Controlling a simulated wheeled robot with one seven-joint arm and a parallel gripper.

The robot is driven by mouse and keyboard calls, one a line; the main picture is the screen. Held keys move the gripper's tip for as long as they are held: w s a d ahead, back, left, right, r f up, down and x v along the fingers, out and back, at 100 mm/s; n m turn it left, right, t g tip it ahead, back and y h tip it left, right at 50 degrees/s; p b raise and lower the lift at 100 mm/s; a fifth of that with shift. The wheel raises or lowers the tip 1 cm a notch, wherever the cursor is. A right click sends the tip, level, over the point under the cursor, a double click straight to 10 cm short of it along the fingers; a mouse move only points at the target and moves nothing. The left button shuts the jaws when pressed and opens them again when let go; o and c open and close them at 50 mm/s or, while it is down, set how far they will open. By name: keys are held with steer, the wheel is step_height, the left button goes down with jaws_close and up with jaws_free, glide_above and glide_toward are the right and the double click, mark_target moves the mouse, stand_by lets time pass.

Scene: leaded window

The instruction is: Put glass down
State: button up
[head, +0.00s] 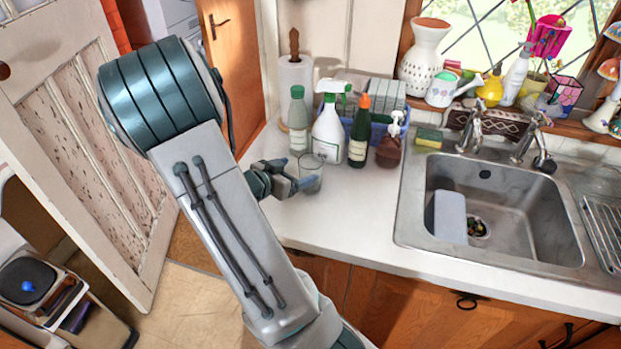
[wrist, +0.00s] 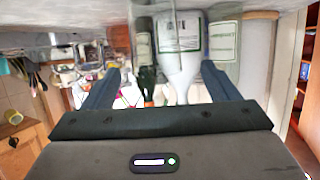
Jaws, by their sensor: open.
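A clear drinking glass (head: 312,168) is upright at the counter, in front of the spray bottle. A finger covers part of it, and its base is hard to see. My gripper (head: 297,180) is open right beside the glass, reaching in from the left, low over the white counter (head: 350,215). In the wrist view, which is upside down, my two fingers (wrist: 162,88) are spread apart, with bottles beyond them. The glass is too faint there to place surely, and I cannot tell whether a finger touches it.
A grey-green bottle (head: 298,120), a white spray bottle (head: 328,135), a dark bottle (head: 359,140) and a brown pump bottle (head: 390,148) stand close behind the glass. The sink (head: 500,205) lies to the right. The counter between glass and sink is clear.

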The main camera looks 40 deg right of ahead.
steer(key=shift+s+f+p+x, duration=0.1)
steer(key=shift+s+p+x, duration=0.05)
steer(key=shift+x, duration=1.5)
steer(key=shift+s+f+p+x, duration=0.1)
steer(key=shift+f+p+x, duration=0.05)
steer(key=shift+x, duration=1.45)
steer(key=c, duration=1.2)
steer(key=shift+c, duration=0.4)
steer(key=shift+r, duration=0.15)
